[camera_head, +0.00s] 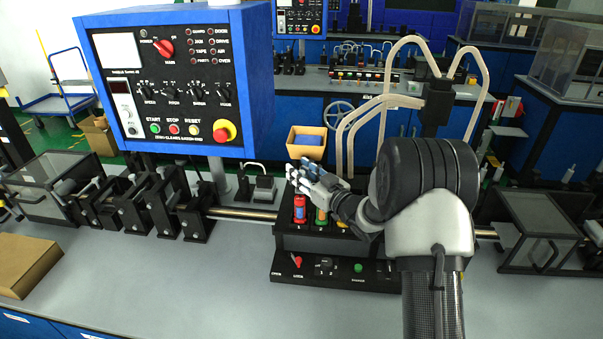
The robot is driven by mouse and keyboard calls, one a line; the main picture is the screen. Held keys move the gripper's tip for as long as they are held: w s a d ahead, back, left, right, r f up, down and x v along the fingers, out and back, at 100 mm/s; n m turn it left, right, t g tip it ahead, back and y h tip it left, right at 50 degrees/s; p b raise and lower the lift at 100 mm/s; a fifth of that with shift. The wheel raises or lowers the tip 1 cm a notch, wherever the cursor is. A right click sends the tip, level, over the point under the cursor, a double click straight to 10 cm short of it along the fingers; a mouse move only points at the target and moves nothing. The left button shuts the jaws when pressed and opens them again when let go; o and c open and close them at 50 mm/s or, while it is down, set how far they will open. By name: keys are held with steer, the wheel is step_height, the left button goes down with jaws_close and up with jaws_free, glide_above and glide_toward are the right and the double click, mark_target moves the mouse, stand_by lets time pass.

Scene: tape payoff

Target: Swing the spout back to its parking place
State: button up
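My gripper (307,172) is at the middle of the bench, above the left part of a black numbered block (290,243). Its fingers are small here, and I cannot tell whether they are apart or closed on something. No part is clearly marked as the spout. Cream curved tubes (352,122) arch from a black post (437,105) behind my arm and reach down behind the block. My arm hides their lower right part and much of the block's right side.
A blue control panel (165,85) hangs at upper left. Black roller stands (165,205) line the bench left of the block, and a clear-sided box (540,232) stands right. A tan bin (306,143) is behind. The bench front (170,285) is largely clear.

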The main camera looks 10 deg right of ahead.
jaws_close()
stand_by(0.4)
stand_by(0.4)
